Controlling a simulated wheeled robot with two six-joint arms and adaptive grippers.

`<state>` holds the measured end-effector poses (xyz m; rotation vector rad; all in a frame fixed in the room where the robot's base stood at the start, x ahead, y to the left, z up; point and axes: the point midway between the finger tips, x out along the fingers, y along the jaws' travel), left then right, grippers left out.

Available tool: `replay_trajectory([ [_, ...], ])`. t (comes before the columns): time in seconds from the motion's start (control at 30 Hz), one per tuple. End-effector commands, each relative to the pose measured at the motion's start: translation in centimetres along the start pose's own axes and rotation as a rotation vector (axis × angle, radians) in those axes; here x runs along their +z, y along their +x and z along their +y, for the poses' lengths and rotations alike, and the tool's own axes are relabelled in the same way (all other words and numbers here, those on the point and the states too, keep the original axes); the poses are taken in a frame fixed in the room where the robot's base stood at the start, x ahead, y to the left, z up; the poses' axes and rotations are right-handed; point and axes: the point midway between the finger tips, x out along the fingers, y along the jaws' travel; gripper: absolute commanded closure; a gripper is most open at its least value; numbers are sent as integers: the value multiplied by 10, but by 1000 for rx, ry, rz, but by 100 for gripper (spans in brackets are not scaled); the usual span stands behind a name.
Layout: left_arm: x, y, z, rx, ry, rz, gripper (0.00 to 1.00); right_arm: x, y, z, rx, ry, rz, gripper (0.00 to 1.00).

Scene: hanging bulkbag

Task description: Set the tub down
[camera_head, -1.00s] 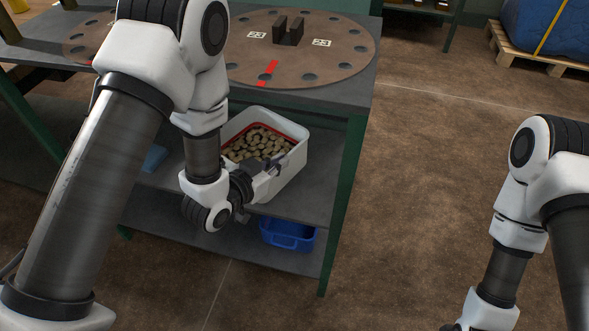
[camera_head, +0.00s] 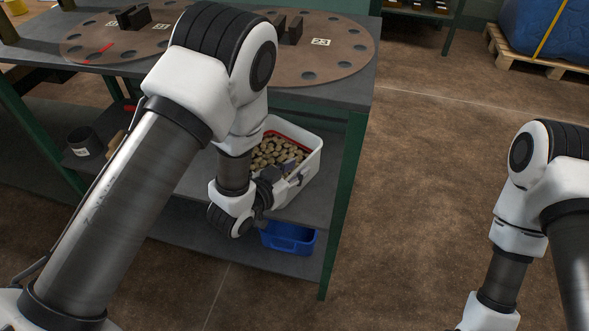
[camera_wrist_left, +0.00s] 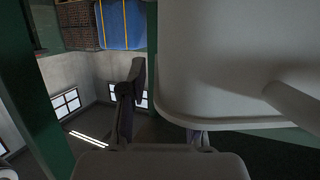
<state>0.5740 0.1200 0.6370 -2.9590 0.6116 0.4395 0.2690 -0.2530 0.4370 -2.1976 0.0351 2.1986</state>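The tub (camera_head: 303,183) is white with a red inner edge and is filled with brown chunks. It is at the right end of the bench's middle shelf (camera_head: 322,203), upright or nearly so. I cannot tell whether its base touches the shelf. My left gripper (camera_head: 290,170) is shut on the tub's near wall. In the left wrist view the tub (camera_wrist_left: 235,60) fills the right side, with one dark finger beside its edge; the other finger is mostly hidden behind it. My left arm hides the tub's left side. My right gripper is out of view below the frame.
The bench top (camera_head: 362,88) with round brown plates lies above the shelf. A green leg (camera_head: 343,200) stands close right of the tub. A blue bin (camera_head: 288,238) sits on the bottom shelf. A dark cylinder (camera_head: 85,142) is at left.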

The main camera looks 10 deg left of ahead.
Motion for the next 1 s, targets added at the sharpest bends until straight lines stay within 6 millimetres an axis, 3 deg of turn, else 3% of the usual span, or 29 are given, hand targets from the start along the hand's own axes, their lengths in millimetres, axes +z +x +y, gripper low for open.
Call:
replay_trajectory([
  [0.17, 0, -6, 0, 0, -1, -2, 69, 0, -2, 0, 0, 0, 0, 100],
  [0.27, -1, -22, -1, -2, -1, -3, 69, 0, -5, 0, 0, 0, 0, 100],
  [0.53, 0, -96, -1, -4, -6, -4, 69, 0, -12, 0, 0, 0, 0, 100],
  [0.6, -10, -108, -1, -1, -6, -5, 69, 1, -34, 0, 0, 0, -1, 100],
  [0.77, -5, -119, 0, 0, -2, -2, 69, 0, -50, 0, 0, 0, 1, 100],
  [1.0, 3, -120, 0, -2, -1, -12, 69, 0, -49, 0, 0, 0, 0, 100],
])
